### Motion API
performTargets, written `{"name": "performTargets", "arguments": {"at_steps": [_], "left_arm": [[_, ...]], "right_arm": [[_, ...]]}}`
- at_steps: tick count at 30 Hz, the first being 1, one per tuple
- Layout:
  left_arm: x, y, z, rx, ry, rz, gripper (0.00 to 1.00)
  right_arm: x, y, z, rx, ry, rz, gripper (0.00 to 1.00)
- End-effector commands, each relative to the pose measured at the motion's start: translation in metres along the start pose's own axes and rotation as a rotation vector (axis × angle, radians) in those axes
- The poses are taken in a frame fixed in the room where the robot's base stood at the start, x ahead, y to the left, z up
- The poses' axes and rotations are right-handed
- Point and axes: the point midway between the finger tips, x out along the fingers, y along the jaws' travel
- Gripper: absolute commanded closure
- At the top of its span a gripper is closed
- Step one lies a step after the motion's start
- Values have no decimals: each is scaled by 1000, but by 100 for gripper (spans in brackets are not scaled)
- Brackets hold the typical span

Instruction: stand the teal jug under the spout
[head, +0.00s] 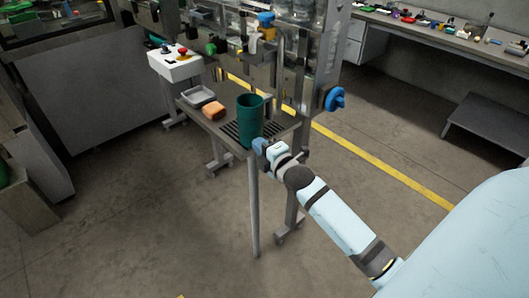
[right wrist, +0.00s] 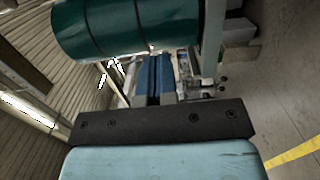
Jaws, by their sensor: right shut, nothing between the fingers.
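The teal jug (head: 249,121) stands upright on the small metal table (head: 217,125), near its slatted drain grate (head: 232,129). The jug also fills the upper left of the right wrist view (right wrist: 125,24). My right gripper (head: 260,146) is at the jug's near right side in the head view. In the right wrist view its blue fingers (right wrist: 154,78) are together with nothing between them, close beside the jug. I cannot tell whether they touch it. The spout is hard to make out among the machine parts above the table. My left gripper is not in view.
A blue handwheel (head: 334,98) juts from the machine at right. The floor in front is clear.

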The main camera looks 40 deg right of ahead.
Motion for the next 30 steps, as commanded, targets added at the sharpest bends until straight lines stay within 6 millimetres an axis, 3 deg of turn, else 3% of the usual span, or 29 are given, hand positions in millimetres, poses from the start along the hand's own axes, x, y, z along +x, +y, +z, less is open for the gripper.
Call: {"name": "performTargets", "arguments": {"at_steps": [17, 24, 30], "left_arm": [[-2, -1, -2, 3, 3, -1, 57], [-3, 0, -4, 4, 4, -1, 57], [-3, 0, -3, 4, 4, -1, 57]], "right_arm": [[12, 0, 12, -1, 0, 0, 100], [46, 0, 46, -6, 0, 0, 100], [62, -1, 62, 0, 0, -1, 100]]}}
